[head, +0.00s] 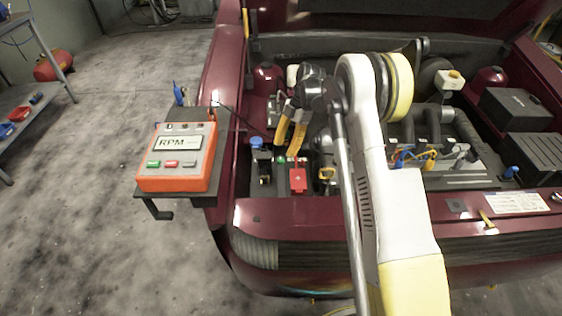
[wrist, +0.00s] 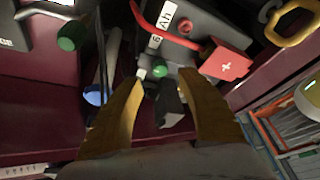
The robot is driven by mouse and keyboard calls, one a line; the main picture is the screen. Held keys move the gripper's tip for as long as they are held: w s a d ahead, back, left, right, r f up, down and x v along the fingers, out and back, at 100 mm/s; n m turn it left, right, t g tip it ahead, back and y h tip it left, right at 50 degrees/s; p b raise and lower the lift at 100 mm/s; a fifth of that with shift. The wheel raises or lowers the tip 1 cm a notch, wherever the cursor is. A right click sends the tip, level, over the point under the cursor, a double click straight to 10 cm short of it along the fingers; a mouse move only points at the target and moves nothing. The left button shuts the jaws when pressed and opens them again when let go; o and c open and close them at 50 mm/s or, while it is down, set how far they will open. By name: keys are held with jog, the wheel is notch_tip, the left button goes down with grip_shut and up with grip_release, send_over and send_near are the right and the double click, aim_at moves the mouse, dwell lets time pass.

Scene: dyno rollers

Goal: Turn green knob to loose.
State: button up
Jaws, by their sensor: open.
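A small green knob (wrist: 159,70) sits beside the battery, just past and between my fingertips in the wrist view. In the head view a bit of green (head: 281,160) shows left of the red terminal cover. My gripper (wrist: 161,82) is open, its two yellow fingers pointing at the knob from either side. I see no clear contact. In the head view my gripper (head: 290,146) reaches down into the left front of the engine bay. A larger green cap (wrist: 71,35) lies further to the upper left in the wrist view. The knob's loose or tight marking is not readable.
The red cover with a plus sign (wrist: 228,62) is close on the right, with a red cable above it. A blue cap (head: 256,143) stands left of my gripper. The orange RPM box (head: 178,155) sits on a side shelf.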

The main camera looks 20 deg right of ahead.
aim_at(281, 159)
jog(key=b+x, duration=0.1)
jog(key=x, duration=0.4)
jog(key=shift+f, duration=0.15)
grip_shut()
